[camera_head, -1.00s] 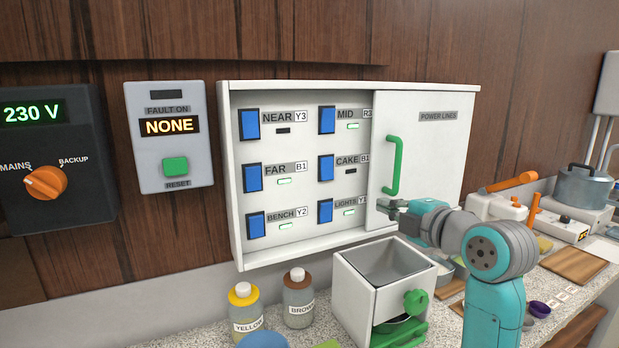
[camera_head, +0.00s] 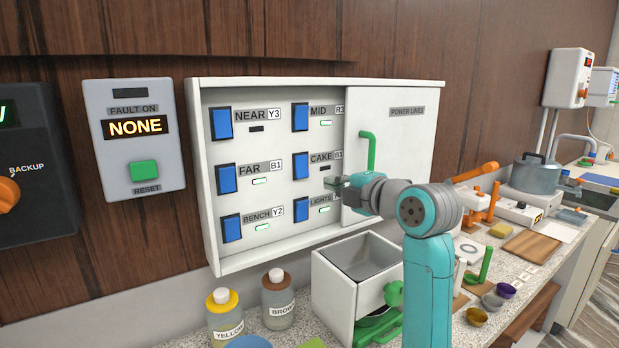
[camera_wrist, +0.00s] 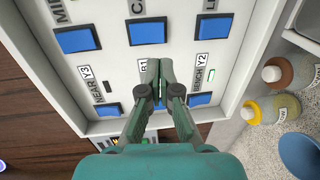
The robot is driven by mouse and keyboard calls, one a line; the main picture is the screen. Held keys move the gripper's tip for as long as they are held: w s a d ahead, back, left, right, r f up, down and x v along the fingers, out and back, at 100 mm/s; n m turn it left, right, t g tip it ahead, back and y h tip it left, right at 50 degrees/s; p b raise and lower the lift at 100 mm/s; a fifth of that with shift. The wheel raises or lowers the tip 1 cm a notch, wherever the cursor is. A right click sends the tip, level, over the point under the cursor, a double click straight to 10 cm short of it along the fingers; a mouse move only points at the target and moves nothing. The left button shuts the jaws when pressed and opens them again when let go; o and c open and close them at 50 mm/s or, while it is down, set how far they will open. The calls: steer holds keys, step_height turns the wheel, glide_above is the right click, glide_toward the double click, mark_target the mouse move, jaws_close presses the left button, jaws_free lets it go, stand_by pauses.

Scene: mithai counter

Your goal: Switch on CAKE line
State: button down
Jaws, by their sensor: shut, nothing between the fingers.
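The CAKE switch (camera_head: 300,166) is a blue rocker in the right column of the white power panel (camera_head: 210,240), between the MID switch (camera_head: 300,117) and the LIGHTS switch (camera_head: 299,201). Its lamp (camera_head: 325,168) is dark. My gripper (camera_head: 330,183) is shut and empty in front of the panel, over the area just below the CAKE label. In the wrist view, my fingertips (camera_wrist: 161,62) appear just beside the CAKE switch (camera_wrist: 147,31), on the side of the FAR label. I cannot tell whether they touch the panel. The fingers hide most of the FAR switch there.
A sliding door (camera_head: 400,170) with a green handle (camera_head: 368,152) covers the panel's right part. NEAR's lamp is dark; the other lamps are green. Below stand an open white drawer box (camera_head: 330,290), a yellow-labelled bottle (camera_head: 224,318) and a brown-labelled bottle (camera_head: 278,300).

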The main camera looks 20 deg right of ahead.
mark_target(304, 176)
steer(key=x, duration=0.9)
steer(key=shift+w+a, duration=0.1)
steer(key=shift+w, duration=0.25)
steer(key=shift+w, duration=0.1)
steer(key=shift+w+a+f, duration=0.1)
steer(key=shift+w+f, duration=0.05)
steer(key=shift+w, duration=0.05)
